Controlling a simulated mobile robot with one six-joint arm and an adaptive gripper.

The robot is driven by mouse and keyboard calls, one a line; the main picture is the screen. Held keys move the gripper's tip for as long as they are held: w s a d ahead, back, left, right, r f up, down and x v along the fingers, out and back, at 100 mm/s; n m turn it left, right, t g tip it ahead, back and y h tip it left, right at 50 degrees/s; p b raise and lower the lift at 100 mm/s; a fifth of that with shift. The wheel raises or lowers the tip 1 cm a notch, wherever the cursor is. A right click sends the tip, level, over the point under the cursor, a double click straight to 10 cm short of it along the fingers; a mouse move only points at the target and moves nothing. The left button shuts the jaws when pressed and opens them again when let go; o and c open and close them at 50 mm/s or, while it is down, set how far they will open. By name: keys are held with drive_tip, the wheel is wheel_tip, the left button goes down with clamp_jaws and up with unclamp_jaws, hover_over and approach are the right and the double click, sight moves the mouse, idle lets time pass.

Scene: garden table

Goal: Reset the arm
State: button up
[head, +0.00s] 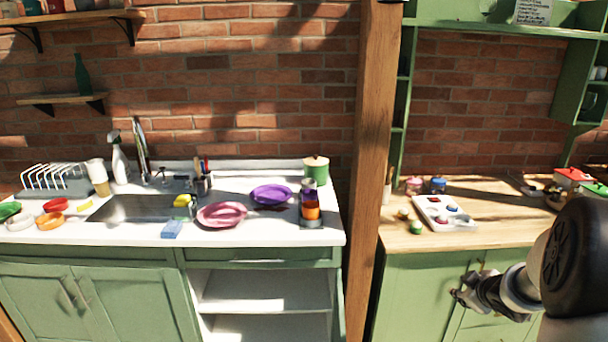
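My gripper (465,297) shows at the lower right of the head view, at the end of my arm, which comes in from the right edge. It is in front of the green cabinet doors, below the wooden counter (487,190). It is small and dark here, and I cannot tell whether its fingers are open or shut. I see no object in it.
A white counter (270,238) with a sink (140,208), pink plates (221,214) and a purple plate (271,194) is at left. A wooden post (377,130) stands between the counters. A white tray (445,212) lies on the wooden counter above my gripper.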

drive_tip(key=s+a+r+m+g+h, duration=0.1)
drive_tip(key=s+a+r+m, duration=0.1)
drive_tip(key=s+a+r, duration=0.35)
drive_tip(key=s+a+r+m+h, duration=0.1)
drive_tip(key=s+a+r+m, duration=0.15)
drive_tip(key=a+r, duration=0.45)
drive_tip(key=s+a+m+g+y, duration=0.2)
drive_tip(key=s+a+y, duration=0.3)
drive_tip(key=s+a, duration=1.4)
drive_tip(key=s+g, duration=0.1)
drive_tip(key=s, duration=0.3)
drive_tip(key=shift+a+r, duration=0.15)
drive_tip(key=shift+r, duration=0.1)
